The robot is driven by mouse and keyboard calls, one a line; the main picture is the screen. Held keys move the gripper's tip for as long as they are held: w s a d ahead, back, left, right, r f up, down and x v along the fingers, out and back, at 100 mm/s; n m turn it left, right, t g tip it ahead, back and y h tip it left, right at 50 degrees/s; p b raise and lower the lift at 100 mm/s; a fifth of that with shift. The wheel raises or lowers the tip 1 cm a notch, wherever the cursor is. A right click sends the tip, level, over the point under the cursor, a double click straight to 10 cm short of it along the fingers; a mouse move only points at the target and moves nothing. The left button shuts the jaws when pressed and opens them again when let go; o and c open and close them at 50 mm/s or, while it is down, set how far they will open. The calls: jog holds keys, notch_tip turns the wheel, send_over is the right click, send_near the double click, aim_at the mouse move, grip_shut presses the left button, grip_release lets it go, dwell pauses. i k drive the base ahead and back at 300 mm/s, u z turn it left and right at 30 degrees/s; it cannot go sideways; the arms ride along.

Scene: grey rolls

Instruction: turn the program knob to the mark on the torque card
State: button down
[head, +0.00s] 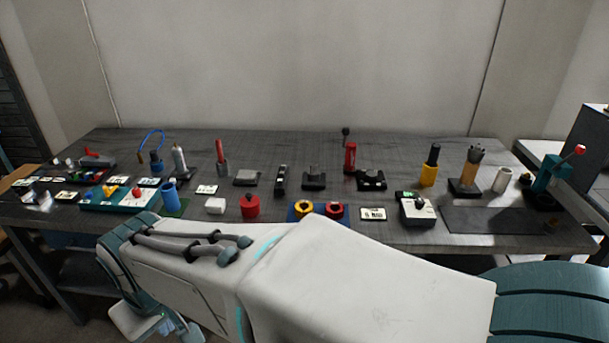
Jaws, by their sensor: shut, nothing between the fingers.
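A white box (427,219) stands near the table's front edge, right of centre. It has a dark round knob (419,203) on its sloped face and a small green display (407,194) at its top; this looks like the program knob. Where the knob points is too small to tell. A white card (372,214) with dark marks lies just left of the box; it may be the torque card, but its print is unreadable.
A dark flat mat (495,220) lies right of the box. Red and yellow rings sit on a blue base (300,215) left of the card. Behind stand a black fixture (371,180) and a yellow-based tool (429,172). More cards and small parts crowd the table's left.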

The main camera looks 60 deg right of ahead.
aim_at(420, 203)
jog(key=z, duration=2.7)
jog(key=k, duration=0.45)
jog(key=z, duration=0.4)
jog(key=i, duration=1.1)
